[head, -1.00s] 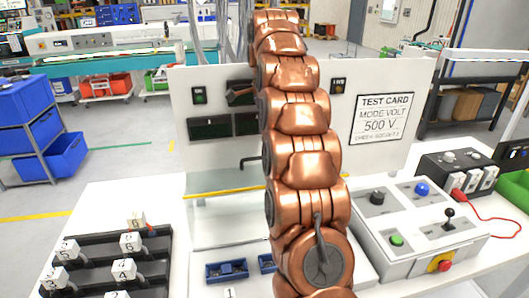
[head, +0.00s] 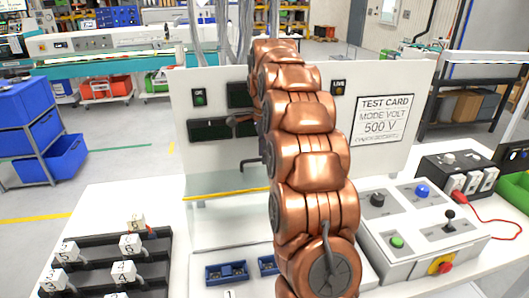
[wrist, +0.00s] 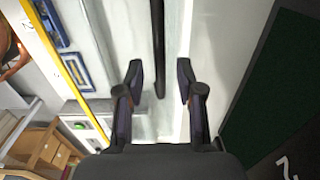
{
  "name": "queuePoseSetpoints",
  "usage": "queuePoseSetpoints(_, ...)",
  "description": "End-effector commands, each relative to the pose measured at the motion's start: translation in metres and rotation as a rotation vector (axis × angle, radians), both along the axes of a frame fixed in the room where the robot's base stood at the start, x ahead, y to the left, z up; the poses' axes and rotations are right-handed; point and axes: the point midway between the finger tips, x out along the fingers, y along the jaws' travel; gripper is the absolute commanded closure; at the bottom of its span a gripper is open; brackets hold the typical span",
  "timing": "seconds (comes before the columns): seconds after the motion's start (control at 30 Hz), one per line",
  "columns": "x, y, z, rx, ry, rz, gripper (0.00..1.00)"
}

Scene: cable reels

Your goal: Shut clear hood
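The clear hood (head: 225,183) is a see-through panel with a yellow front edge, standing out from the white test panel above the bench. A dark bar like a handle (head: 250,162) shows beside my arm, above the yellow edge. In the wrist view, the yellow edge (wrist: 62,65) runs along the left, and a dark bar (wrist: 157,40) lies ahead, between the lines of my fingers. My gripper (wrist: 159,75) is open, with nothing clearly held. In the head view, my copper arm hides most of the gripper and part of the hood.
A control box (head: 420,235) with knobs and a joystick stands right of my arm. Blue trays (head: 227,272) lie in front of the hood. A black rack with numbered white blocks (head: 130,243) is at left. A test card (head: 384,118) is on the white panel.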

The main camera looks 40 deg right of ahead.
Motion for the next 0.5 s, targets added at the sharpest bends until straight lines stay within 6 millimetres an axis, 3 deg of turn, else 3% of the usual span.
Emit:
queuePoseSetpoints(0.27,0.0,-0.0001,-0.0012,0.0,0.0,0.0,0.63)
queuePoseSetpoints(0.5,0.0001,0.0,-0.0012,0.0,0.0,0.0,0.86)
